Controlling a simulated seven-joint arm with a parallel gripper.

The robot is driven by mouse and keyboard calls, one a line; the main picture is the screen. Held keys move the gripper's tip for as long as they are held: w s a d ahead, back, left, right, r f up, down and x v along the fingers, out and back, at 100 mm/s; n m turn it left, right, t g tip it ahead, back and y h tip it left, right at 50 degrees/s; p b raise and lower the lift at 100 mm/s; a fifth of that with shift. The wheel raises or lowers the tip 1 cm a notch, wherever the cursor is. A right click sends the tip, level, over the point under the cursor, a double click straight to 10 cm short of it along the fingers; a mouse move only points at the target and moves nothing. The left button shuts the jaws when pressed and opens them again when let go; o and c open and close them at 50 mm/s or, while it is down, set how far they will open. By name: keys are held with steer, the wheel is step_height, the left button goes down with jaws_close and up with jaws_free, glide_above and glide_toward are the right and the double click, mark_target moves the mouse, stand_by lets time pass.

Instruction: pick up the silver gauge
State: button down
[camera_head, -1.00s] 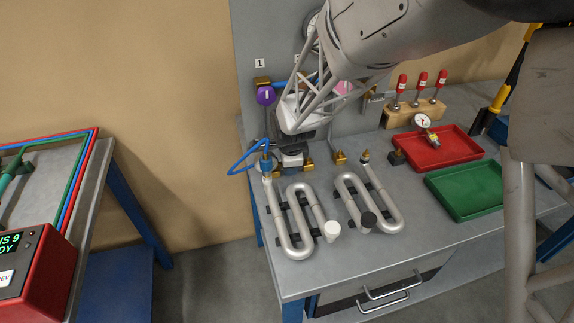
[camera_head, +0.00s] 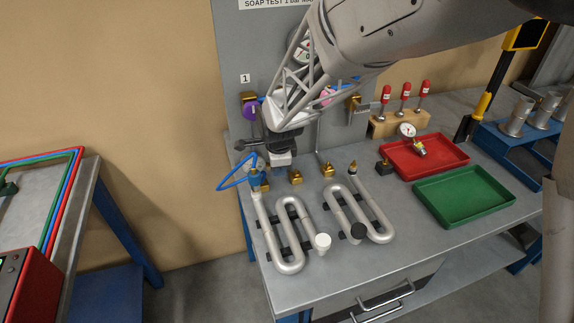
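A round gauge with a white dial and silver-looking rim (camera_head: 407,130) sits in the red tray (camera_head: 446,160) at the right of the bench, with a brass and yellow fitting below the dial. My gripper (camera_head: 266,158) is well to the left of it, above the back end of the left coil, close to a blue hose and its fitting (camera_head: 258,180). The fingers are small and dark, partly hidden by the arm, and I cannot tell their opening or whether they touch the fitting. Another dial (camera_head: 303,48) on the grey panel is partly covered by my arm.
Two silver serpentine coils (camera_head: 287,232) (camera_head: 362,212) lie on the bench front. A green tray (camera_head: 464,194) is before the red one. A wooden block (camera_head: 398,123) with several red-topped tools stands behind. A blue rack (camera_head: 510,150) is at right.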

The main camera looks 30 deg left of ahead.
steer(key=shift+w+d+r, duration=0.1)
steer(key=shift+d+r, duration=0.15)
steer(key=shift+r, duration=0.25)
steer(key=shift+d+r, duration=0.2)
steer(key=shift+r, duration=0.25)
steer(key=w+d, duration=0.1)
steer(key=d, duration=1)
steer(key=w+d, duration=0.1)
steer(key=d, duration=0.5)
steer(key=shift+w, duration=0.35)
steer(key=shift+a+f, duration=0.1)
steer(key=shift+a, duration=0.05)
